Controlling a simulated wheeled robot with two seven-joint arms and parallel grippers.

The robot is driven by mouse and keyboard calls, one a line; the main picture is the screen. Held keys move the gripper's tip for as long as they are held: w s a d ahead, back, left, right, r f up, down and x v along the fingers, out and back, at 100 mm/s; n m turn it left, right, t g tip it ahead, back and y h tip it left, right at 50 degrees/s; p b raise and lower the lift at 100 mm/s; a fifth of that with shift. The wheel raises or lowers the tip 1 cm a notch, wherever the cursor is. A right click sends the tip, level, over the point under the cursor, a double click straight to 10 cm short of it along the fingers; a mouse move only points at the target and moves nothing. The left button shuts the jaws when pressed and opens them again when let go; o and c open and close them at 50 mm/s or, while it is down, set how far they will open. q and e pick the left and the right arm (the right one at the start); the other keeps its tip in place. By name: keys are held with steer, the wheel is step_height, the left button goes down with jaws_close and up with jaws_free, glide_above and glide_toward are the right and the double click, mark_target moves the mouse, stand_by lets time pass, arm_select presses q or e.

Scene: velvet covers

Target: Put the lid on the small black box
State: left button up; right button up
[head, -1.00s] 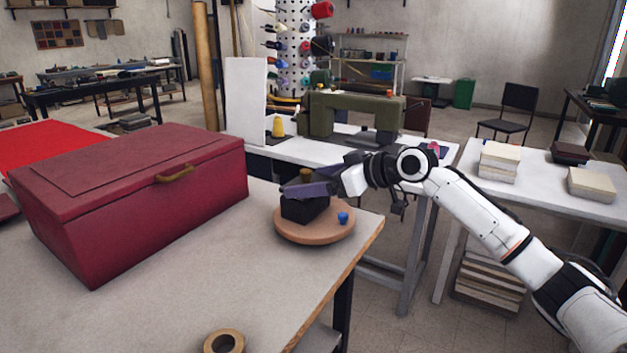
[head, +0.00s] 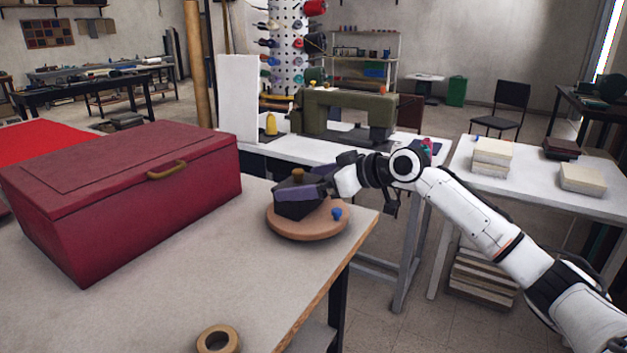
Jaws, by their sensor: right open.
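The small black box (head: 296,211) stands on a round wooden board (head: 308,232) near the table's right edge. A dark lid (head: 287,183) with a brass-coloured knob (head: 298,175) is at the top of the box. The seam between lid and box is hidden by a purple-grey finger, so I cannot tell whether the lid sits flush. My right gripper (head: 300,192) is open at the lid, with its near finger across the front of it. My left gripper is not in view.
A blue knob-like piece (head: 337,213) is on the board's right side. A large red case (head: 130,205) stands to the left. A tape roll (head: 218,340) lies at the front. The table (head: 215,265) is bare between them. A sewing machine (head: 345,115) stands behind on another table.

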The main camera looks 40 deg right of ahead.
steer(key=b+v, duration=0.2)
steer(key=v, duration=0.7)
steer(key=shift+f, duration=0.15)
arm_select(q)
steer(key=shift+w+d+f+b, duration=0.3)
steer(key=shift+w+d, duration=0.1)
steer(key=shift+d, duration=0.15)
arm_select(e)
steer(key=shift+v, duration=0.75)
